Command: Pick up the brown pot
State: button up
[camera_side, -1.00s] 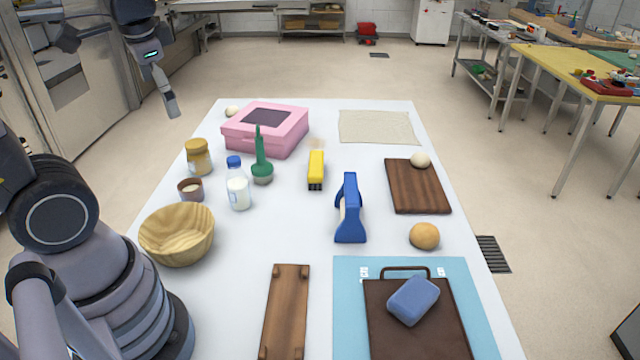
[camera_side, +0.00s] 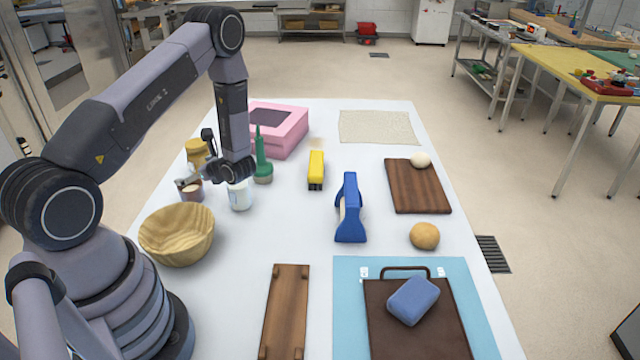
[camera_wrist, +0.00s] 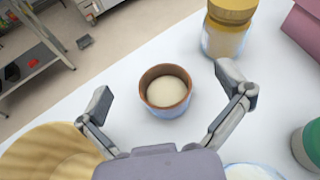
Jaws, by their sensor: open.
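The brown pot (camera_side: 192,194) is a small cup with a brown rim at the left side of the white table. In the wrist view the brown pot (camera_wrist: 168,110) stands upright in the middle, with a pale round filling inside. My gripper (camera_side: 194,160) is at the pot in the side view, with one finger partly covering it. In the wrist view my gripper (camera_wrist: 164,86) is open, one finger on each side of the pot, with gaps between the fingers and the pot.
A yellow-lidded jar (camera_wrist: 222,40) stands close to the right finger. A wooden bowl (camera_side: 178,235) sits in front of the pot. A green bottle (camera_side: 261,160) and pink box (camera_side: 290,135) are farther back.

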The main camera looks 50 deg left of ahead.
aim_at(199, 195)
notch_tip(199, 195, down, 5)
jog(key=shift+r, duration=0.1)
notch_tip(199, 195, down, 3)
jog(key=shift+f, duration=0.1)
jog(key=shift+x, duration=1.45)
jog(key=shift+a, duration=0.1)
jog(key=shift+c, duration=0.4)
jog(key=c, duration=1.2)
